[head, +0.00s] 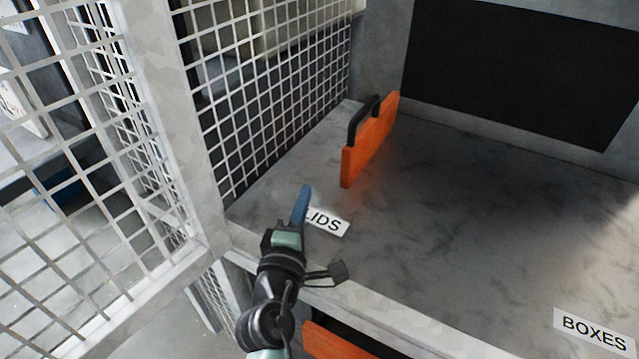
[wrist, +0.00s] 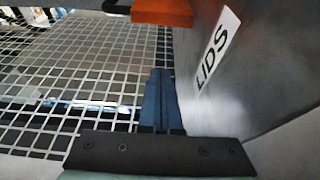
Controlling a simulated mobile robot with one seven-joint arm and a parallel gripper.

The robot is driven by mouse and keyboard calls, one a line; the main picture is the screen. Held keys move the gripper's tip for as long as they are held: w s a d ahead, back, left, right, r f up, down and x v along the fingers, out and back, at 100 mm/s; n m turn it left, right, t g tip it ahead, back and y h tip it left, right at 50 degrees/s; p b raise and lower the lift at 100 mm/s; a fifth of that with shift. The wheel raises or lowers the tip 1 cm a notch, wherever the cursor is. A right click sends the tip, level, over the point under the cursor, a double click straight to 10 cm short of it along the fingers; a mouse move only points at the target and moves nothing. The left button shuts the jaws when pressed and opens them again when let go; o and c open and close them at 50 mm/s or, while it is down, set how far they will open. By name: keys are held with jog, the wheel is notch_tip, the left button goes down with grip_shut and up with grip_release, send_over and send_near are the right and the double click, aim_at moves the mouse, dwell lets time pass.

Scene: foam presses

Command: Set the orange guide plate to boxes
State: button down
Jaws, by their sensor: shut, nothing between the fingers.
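The orange guide plate (head: 371,140) stands upright on the grey press bed, toward its left side near the mesh wall, with a black handle along its top. Its end also shows at the top of the wrist view (wrist: 162,12). The LIDS label (head: 326,221) lies on the bed in front of the plate. The BOXES label (head: 594,331) is at the front right of the bed. My gripper (head: 303,200) is shut and empty, above the bed's front left by the LIDS label, apart from the plate. Its blue fingers lie together in the wrist view (wrist: 160,100).
A white mesh wall (head: 270,100) closes the left side of the bed, and a mesh panel (head: 80,180) stands further left. A dark opening (head: 520,70) is in the back wall. The bed right of the plate is clear. Another orange piece (head: 340,343) shows below the front edge.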

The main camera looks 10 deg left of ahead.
jog(key=w, duration=0.3)
jog(key=w+b, duration=0.1)
jog(key=w, duration=0.2)
jog(key=w+b, duration=0.1)
jog(key=w, duration=0.2)
jog(key=shift+w+d, duration=0.3)
jog(key=shift+w, duration=0.05)
jog(key=d+p, duration=0.1)
jog(key=s+d+p, duration=0.1)
jog(key=shift+s+d+r, duration=0.1)
jog(key=shift+s+d, duration=0.1)
jog(key=shift+d, duration=0.15)
jog(key=shift+s+d, duration=0.25)
jog(key=shift+d, duration=0.25)
jog(key=shift+d, duration=0.1)
